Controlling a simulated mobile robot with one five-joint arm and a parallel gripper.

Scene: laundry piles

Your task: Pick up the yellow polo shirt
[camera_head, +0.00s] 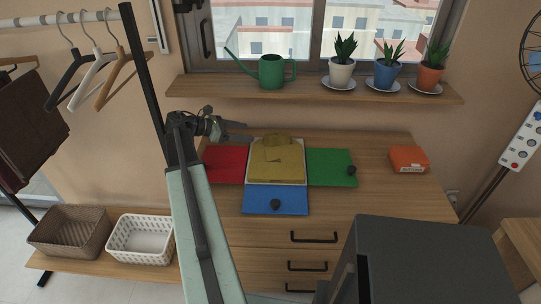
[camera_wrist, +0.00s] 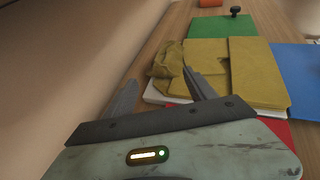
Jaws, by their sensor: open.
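The yellow polo shirt (camera_head: 278,164) lies partly folded on a white board (camera_head: 249,181) on top of the wooden dresser. One part is bunched at its far edge. In the wrist view the shirt (camera_wrist: 258,72) lies ahead of and to the right of my gripper, with the bunched part nearest the fingers. My gripper (camera_head: 242,131) is open and empty, just left of the shirt's far edge in the head view. In the wrist view its two fingers (camera_wrist: 158,88) are spread apart. The right finger overlaps the shirt in the picture; I cannot tell whether it touches.
Red (camera_head: 222,164), green (camera_head: 330,168) and blue (camera_head: 275,201) panels flank the white board; the green and blue ones have black knobs. An orange box (camera_head: 408,159) sits at the dresser's right. Behind, a shelf (camera_head: 310,91) carries a green watering can and potted plants.

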